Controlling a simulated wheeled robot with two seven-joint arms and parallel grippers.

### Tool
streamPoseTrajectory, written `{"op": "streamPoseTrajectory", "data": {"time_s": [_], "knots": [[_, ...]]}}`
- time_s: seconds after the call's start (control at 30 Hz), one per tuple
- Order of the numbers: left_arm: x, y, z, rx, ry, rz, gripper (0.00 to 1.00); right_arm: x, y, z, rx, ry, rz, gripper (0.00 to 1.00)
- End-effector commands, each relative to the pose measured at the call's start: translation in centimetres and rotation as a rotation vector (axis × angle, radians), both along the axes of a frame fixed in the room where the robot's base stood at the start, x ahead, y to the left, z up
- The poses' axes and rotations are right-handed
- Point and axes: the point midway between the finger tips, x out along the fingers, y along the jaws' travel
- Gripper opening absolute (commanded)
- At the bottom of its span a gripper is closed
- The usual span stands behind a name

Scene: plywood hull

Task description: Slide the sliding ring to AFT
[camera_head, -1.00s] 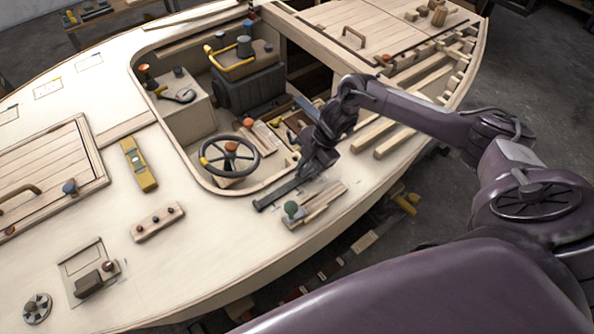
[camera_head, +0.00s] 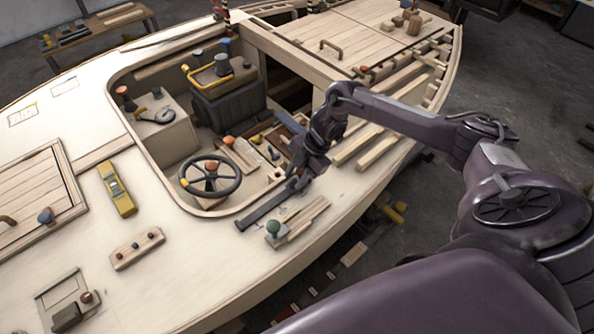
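A dark straight rail (camera_head: 262,210) lies on the pale deck beside the cockpit opening, right of the steering wheel. My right gripper (camera_head: 294,186) is low over the far upper end of this rail, pointing down. I cannot make out the sliding ring; it may be hidden behind the gripper. No AFT marking is readable. The fingers are dark and small against the rail, so I cannot tell whether they are open or closed on something. My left gripper is not in view.
A steering wheel (camera_head: 210,175) stands in the cockpit. A green-knobbed lever (camera_head: 273,228) and wooden strips (camera_head: 304,218) sit close to the rail's near side. A yellow level (camera_head: 117,188) and a block with knobs (camera_head: 137,249) lie on the open deck to the left.

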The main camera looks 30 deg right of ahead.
Motion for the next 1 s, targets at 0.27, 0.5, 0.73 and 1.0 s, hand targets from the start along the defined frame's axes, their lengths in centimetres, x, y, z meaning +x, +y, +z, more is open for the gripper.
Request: {"op": "streamPoseTrajectory", "data": {"time_s": [0.27,0.5,0.73,1.0], "knots": [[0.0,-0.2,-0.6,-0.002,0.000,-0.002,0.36,-0.2,-0.9,1.8,-0.001,-0.002,0.001,0.31],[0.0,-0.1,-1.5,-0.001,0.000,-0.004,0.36,-0.7,-2.5,5.4,-0.002,-0.002,0.000,0.31],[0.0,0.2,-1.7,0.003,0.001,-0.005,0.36,-1.0,-3.1,7.1,-0.002,0.000,0.000,0.31],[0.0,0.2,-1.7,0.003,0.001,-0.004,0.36,-1.0,-3.1,7.1,-0.001,0.000,-0.001,0.31]]}}
